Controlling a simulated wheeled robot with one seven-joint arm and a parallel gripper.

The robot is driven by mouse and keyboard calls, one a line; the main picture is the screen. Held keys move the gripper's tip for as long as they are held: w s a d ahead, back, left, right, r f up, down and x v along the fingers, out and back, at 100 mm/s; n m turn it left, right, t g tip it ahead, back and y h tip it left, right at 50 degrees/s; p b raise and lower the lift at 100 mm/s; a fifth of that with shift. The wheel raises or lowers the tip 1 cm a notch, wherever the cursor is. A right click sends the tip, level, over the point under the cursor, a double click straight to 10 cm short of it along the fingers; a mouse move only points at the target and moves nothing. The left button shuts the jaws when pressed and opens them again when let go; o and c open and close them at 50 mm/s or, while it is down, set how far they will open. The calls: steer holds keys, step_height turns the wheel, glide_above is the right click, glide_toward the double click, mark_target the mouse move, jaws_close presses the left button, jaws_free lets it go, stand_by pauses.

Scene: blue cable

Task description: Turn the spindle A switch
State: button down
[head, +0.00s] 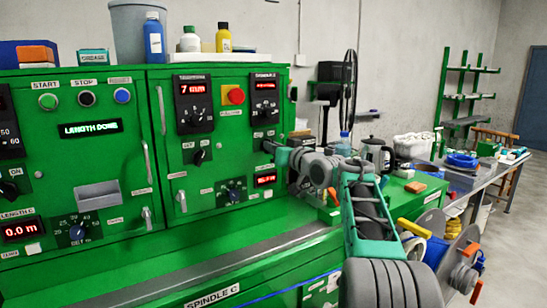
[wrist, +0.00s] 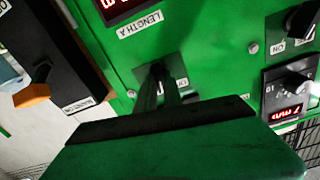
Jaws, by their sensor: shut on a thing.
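In the wrist view, my gripper (wrist: 166,92) has its two dark fingers close together on a small dark switch knob (wrist: 158,70) on the green panel. The fingers hide much of the knob, and the label beside it is partly covered, so I cannot read it or tell the knob's angle. A "LENGTH A" label (wrist: 139,23) and a red-digit display (wrist: 122,8) sit just above it. In the head view, my gripper (head: 277,151) reaches the right edge of the green cabinet, below the upper right display module (head: 265,98). The knob is hard to see there.
In the wrist view, an orange-handled switch (wrist: 34,95) is at left and a round dial (wrist: 296,86) at right. In the head view, the green cabinet (head: 105,160) holds several knobs and handles. Bottles (head: 154,38) stand on top; a cluttered bench (head: 470,178) is at right.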

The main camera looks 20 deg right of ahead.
steer(key=shift+a+f+n+b, duration=0.1)
steer(key=shift+a+n+b, duration=0.05)
steer(key=shift+n+b, duration=3.2)
steer(key=shift+n+p, duration=0.45)
steer(key=shift+n, duration=0.2)
steer(key=c, duration=1.5)
jaws_free()
steer(key=shift+s, duration=0.1)
steer(key=s, duration=0.2)
steer(key=s+d+b, duration=0.1)
steer(key=s, duration=0.4)
steer(key=shift+s+d+b, duration=0.25)
steer(key=shift+b, duration=0.1)
steer(key=shift+a, duration=0.1)
